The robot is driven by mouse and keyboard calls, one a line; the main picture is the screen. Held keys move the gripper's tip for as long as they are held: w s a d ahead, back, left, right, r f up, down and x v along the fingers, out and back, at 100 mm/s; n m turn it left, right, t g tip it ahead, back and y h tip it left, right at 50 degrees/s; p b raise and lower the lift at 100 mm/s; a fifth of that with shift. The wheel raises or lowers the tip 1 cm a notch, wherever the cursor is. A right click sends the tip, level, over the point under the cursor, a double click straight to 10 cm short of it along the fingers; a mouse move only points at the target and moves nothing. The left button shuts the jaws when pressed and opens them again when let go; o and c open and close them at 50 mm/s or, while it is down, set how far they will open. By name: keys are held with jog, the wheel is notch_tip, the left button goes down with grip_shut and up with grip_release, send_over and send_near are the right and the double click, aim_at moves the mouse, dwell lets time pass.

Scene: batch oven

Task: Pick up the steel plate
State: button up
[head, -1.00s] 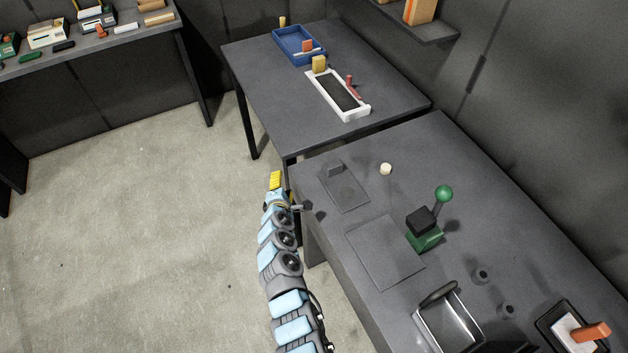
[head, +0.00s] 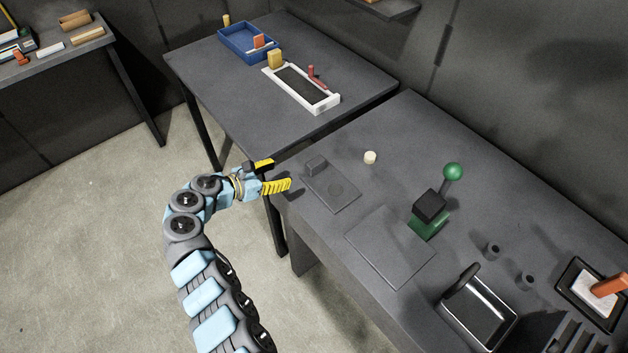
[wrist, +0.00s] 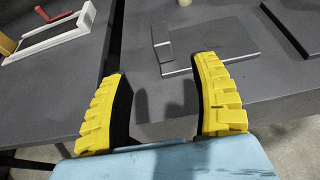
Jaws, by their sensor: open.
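A thin grey plate (head: 343,199) with a small raised block at its far-left end and a faint round mark lies flat on the near table. It also shows in the wrist view (wrist: 225,40), beyond the right finger. A larger flat grey plate (head: 390,247) lies nearer on the same table; I cannot tell which of the two is the steel plate. My gripper (head: 277,174) is open and empty, at the table's left edge, just left of the smaller plate. In the wrist view my gripper (wrist: 160,68) has its yellow fingers wide apart over dark tabletop.
A green press with a ball-topped lever (head: 428,220), a cream cylinder (head: 370,157) and a metal bin (head: 478,310) stand on the near table (head: 480,165). The far table (head: 215,85) holds a white frame (head: 328,106) and a blue tray (head: 238,48).

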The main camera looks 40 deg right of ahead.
aim_at(310, 165)
jog(key=b+x, duration=0.2)
jog(key=x, duration=0.9)
jog(key=shift+s+d+f+b, duration=0.1)
jog(key=shift+s+d+b, duration=0.05)
jog(key=shift+b, duration=0.25)
jog(key=shift+b+x, duration=1.4)
jog(key=shift+x, duration=1.6)
grip_shut()
